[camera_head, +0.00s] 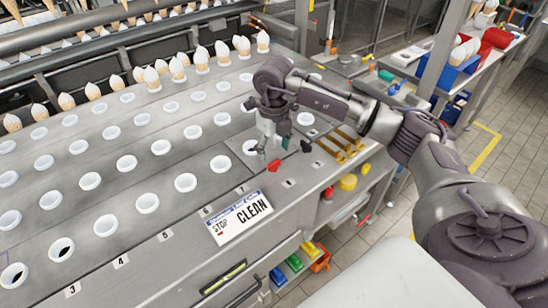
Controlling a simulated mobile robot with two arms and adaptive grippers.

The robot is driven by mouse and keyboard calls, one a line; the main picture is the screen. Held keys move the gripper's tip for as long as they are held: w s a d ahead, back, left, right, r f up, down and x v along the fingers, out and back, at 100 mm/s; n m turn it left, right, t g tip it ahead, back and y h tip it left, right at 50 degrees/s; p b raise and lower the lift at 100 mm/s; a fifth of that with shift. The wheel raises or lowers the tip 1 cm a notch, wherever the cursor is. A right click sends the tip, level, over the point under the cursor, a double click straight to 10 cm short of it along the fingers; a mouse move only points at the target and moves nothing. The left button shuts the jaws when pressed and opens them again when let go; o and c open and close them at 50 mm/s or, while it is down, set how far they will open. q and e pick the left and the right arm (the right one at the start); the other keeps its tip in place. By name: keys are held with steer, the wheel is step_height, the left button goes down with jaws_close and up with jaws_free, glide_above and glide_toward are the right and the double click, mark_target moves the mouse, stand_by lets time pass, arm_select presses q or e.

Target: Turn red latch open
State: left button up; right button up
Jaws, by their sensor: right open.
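A small red latch (274,166) sits on the steel top of the cone machine (120,190), near its front edge. My right gripper (273,147) reaches in from the right and points down just behind the red latch. Its fingers are apart with nothing between them that I can see. I cannot tell whether a fingertip touches the latch. Another small red piece (285,142) shows beside the fingers and is partly hidden by them. My left gripper is not in view.
Rows of white-rimmed holes cover the machine top, with several white-tipped cones (202,57) at the back. A CLEAN sign (240,218) lies in front of the latch. A blue bin (458,72) is on the far bench.

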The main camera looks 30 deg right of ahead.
mark_target(274, 162)
step_height(274, 162, up, 8)
stand_by(0.8)
